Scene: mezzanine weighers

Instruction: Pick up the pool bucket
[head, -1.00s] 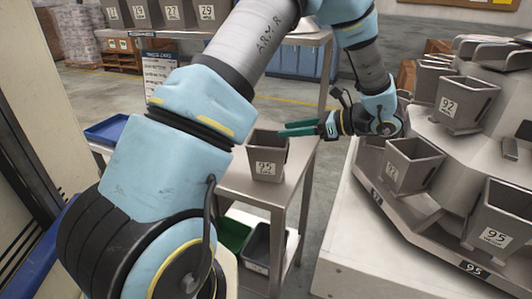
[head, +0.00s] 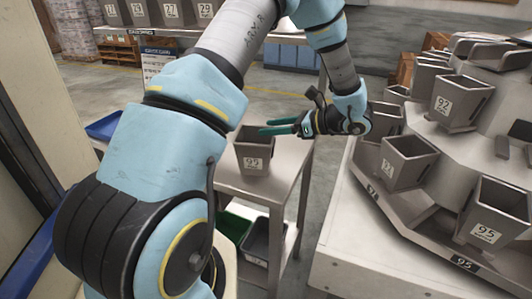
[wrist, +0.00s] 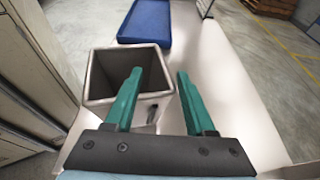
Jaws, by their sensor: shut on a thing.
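The pool bucket is a grey, square, tapered metal bucket (head: 253,157) with a white number label, upright at the small metal table. Whether its base touches the tabletop is hard to tell. In the wrist view the bucket (wrist: 98,77) is at left of centre, with its open, empty top towards me. My gripper (head: 281,127) reaches in from the right with two green fingers. It is shut on the bucket's right wall. In the wrist view my gripper (wrist: 159,72) has its left finger inside the bucket's mouth and its right finger outside.
The metal table (head: 290,165) has a blue tray (wrist: 147,20) at its far end. Green and dark bins (head: 256,240) sit on its lower shelf. The weigher (head: 340,240) with several numbered buckets stands close on the right. A shelf of numbered buckets (head: 172,12) is behind.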

